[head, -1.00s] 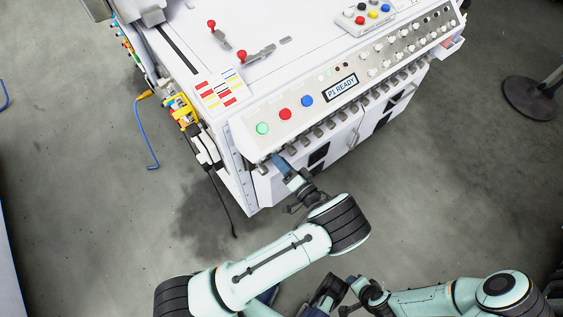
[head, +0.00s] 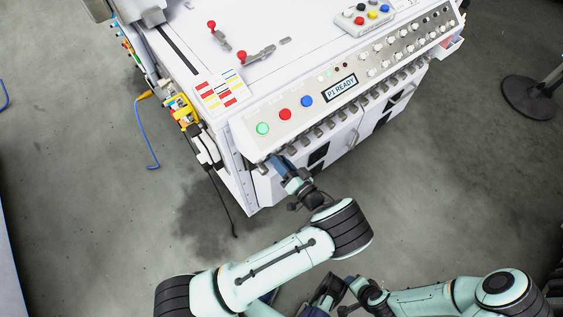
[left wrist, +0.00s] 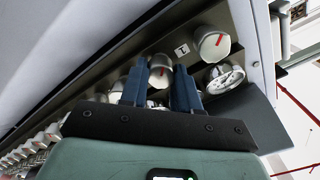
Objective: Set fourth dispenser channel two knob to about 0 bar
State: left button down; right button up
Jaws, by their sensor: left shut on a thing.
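My left gripper (head: 279,161) is at the left end of the row of knobs under the front edge of the white machine (head: 250,185). In the left wrist view its blue fingers (left wrist: 160,88) are closed around a silver knob (left wrist: 160,70) with a red mark. The mark's exact angle is hard to read, and the fingers hide the knob's sides.
More knobs (left wrist: 38,146) run along the row at lower left in the wrist view. The panel above carries a green button (head: 262,128), a red button (head: 285,114), a blue button (head: 307,99) and a display (head: 342,88) reading "P1 READY". Floor in front is clear.

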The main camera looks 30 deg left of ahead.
pick_arm(q)
jog(key=c, duration=0.8)
grip_release()
jog(key=shift+d, duration=0.1)
jog(key=v, duration=1.3)
jog(key=shift+s+d+p, duration=0.1)
jog(key=shift+d+p, duration=0.05)
jog(key=shift+p, duration=0.25)
pick_arm(e)
jog(key=shift+s+a+r, duration=0.3)
jog(key=shift+s+r, duration=0.15)
jog(key=shift+s, duration=0.2)
